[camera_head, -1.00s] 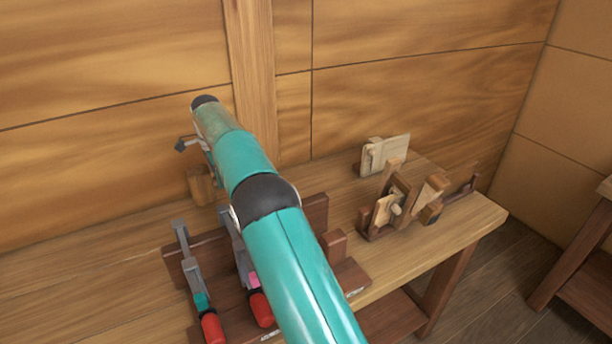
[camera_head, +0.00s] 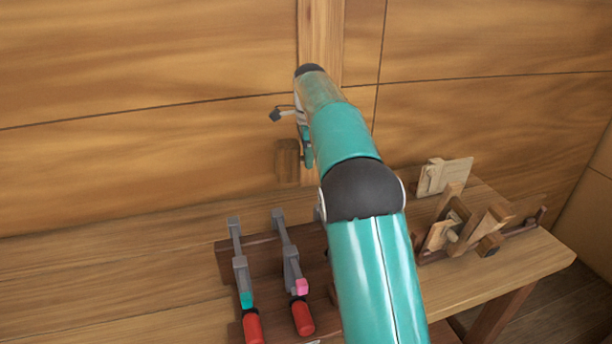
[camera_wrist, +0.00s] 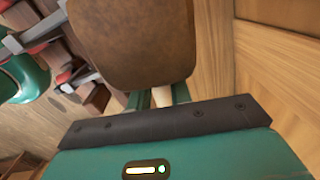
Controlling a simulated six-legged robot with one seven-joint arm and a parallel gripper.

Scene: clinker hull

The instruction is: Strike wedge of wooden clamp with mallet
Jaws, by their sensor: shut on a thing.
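My gripper (camera_wrist: 160,98) is shut on the pale handle (camera_wrist: 172,94) of the mallet. The mallet's large brown head (camera_wrist: 132,40) fills the upper middle of the wrist view. In the head view the mallet head (camera_head: 287,161) hangs beside my gripper (camera_head: 306,150), in front of the plank wall. The wooden clamp (camera_head: 450,232) stands on the bench at the right, well apart from the mallet. It has light and dark wooden parts; I cannot tell which piece is the wedge. My arm hides part of the bench before it.
Two grey bar clamps with red handles (camera_head: 252,326) (camera_head: 303,318) lean on a dark wooden rack (camera_head: 226,262) at the lower left. A pale board (camera_head: 443,177) stands behind the wooden clamp. The bench (camera_head: 540,258) has bare room at its right end. The plank wall (camera_head: 150,150) rises behind.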

